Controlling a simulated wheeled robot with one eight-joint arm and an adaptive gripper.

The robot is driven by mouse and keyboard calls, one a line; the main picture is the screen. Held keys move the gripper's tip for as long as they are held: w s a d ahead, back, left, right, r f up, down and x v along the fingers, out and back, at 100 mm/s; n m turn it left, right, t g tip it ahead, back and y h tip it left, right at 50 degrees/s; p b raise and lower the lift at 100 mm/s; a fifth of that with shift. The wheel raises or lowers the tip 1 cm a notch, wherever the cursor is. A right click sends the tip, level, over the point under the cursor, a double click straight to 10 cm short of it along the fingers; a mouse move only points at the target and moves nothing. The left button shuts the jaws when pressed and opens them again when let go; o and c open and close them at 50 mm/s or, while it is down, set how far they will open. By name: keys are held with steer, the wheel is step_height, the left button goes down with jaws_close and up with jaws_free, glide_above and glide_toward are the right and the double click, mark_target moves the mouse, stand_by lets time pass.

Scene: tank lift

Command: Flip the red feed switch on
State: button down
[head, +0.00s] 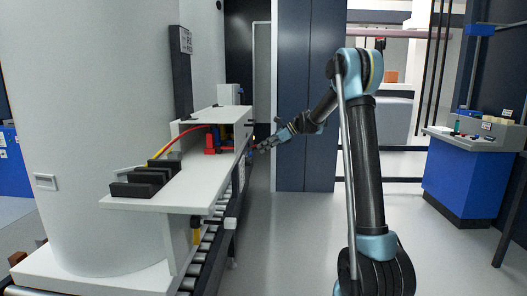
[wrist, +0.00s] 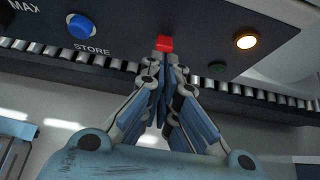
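The red feed switch (wrist: 165,43) shows in the wrist view as a small red block on a dark panel (wrist: 125,42), just beyond my fingertips. My gripper (wrist: 163,64) points at it from below in the picture, with its fingers drawn together at the tips. The fingertips overlap or nearly meet the switch's lower edge; I cannot tell whether they touch. Nothing shows held between them. In the head view my gripper (head: 263,146) reaches left to the side of the white bench unit, and the switch is too small to make out for certain.
A blue knob (wrist: 80,27) marked MAX and STORE sits left of the switch. A roller conveyor (head: 208,240) runs beneath the white bench (head: 180,190). A blue console (head: 465,180) stands far right. The middle floor is clear.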

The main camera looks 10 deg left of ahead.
steer(key=d+f+v, duration=0.1)
steer(key=v, duration=0.8)
steer(key=shift+d+f, duration=0.15)
steer(key=shift+f, duration=0.15)
steer(key=shift+w, duration=0.1)
